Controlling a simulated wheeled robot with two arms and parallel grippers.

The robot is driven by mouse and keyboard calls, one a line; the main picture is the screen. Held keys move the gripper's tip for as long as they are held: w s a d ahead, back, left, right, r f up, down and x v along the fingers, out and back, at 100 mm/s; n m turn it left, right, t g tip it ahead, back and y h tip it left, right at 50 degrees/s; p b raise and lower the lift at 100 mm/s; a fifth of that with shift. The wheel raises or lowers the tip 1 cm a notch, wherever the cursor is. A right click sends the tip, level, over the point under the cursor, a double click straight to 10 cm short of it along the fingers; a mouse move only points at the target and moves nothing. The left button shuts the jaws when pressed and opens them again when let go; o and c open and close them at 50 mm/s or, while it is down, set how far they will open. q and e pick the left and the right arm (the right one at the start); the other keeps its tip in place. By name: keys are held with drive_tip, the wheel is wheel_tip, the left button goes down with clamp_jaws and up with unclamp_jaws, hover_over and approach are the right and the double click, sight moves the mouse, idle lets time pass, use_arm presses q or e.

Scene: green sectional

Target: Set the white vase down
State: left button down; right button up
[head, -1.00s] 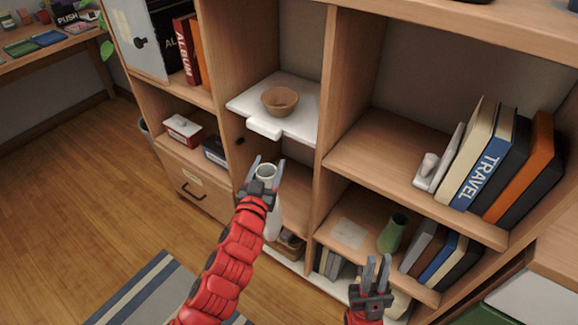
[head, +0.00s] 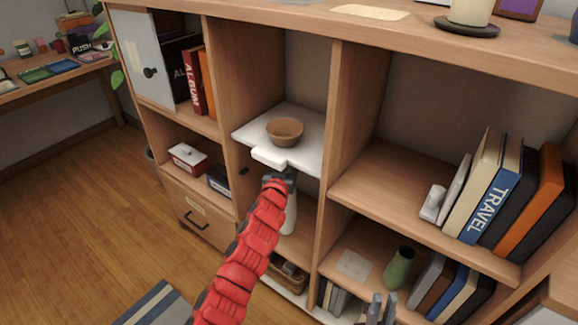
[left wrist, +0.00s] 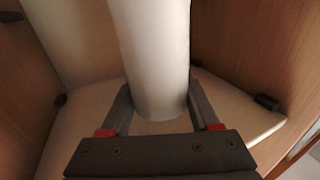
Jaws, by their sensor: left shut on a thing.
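The white vase (head: 290,216) is upright in the middle bay of the shelf unit, below the white board (head: 308,155). My left gripper (head: 284,176) is shut on the upper part of the vase, close under the board's front edge. In the left wrist view the vase (left wrist: 152,50) fills the space between the two fingers (left wrist: 162,103). I cannot tell whether the vase's base touches the wooden shelf (head: 300,245) beneath it. My right gripper (head: 382,308) is at the bottom edge, its two fingers apart and empty.
A brown bowl (head: 285,131) stands on the white board above the left gripper. A wicker basket (head: 290,277) sits in the compartment below. A green vase (head: 399,267) and books (head: 450,285) stand in the lower right bay. Upright dividers flank the middle bay.

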use_arm(q)
drive_tip(key=shift+w+d+r, duration=0.15)
drive_tip(key=shift+w+r, duration=0.1)
drive_tip(key=shift+w, duration=0.1)
wheel_tip(320, 180, down, 4)
drive_tip(key=shift+r+b, duration=0.2)
drive_tip(key=shift+b, duration=0.85)
drive_tip(key=shift+c, duration=0.6)
unclamp_jaws()
drive_tip(key=shift+f, duration=0.1)
drive_tip(key=shift+s, duration=0.15)
drive_tip(key=v, duration=1.1)
drive_tip(key=shift+s+p, duration=0.35)
drive_tip(key=shift+p, duration=0.1)
drive_tip(key=shift+f, duration=0.15)
